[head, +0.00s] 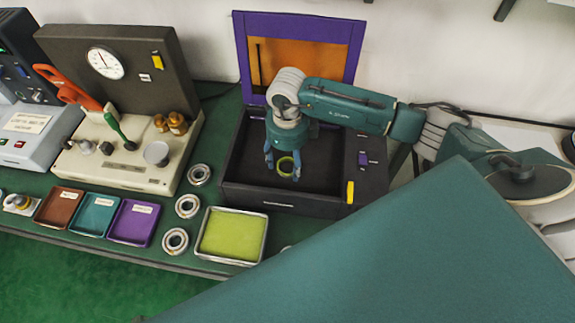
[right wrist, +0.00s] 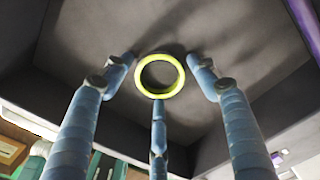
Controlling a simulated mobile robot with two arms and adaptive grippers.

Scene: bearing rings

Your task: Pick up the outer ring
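A yellow-green ring (head: 279,166), which looks like the outer ring, is inside the dark open box (head: 240,187). It also shows in the right wrist view (right wrist: 139,76) as a full circle. My right gripper (head: 283,172) points down into the box over the ring. Its fingers are spread, with a gap between the ring and the two side fingers. The third finger's tip overlaps the ring's near edge in the right wrist view; I cannot tell whether they touch. My left gripper is not in view.
The box walls surround my right gripper, and its purple-framed lid (head: 300,26) stands open behind. Left of the box are several metal bearings (head: 187,206), a tray with a yellow-green pad (head: 232,234), small coloured trays (head: 133,222) and a gauge instrument (head: 110,65).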

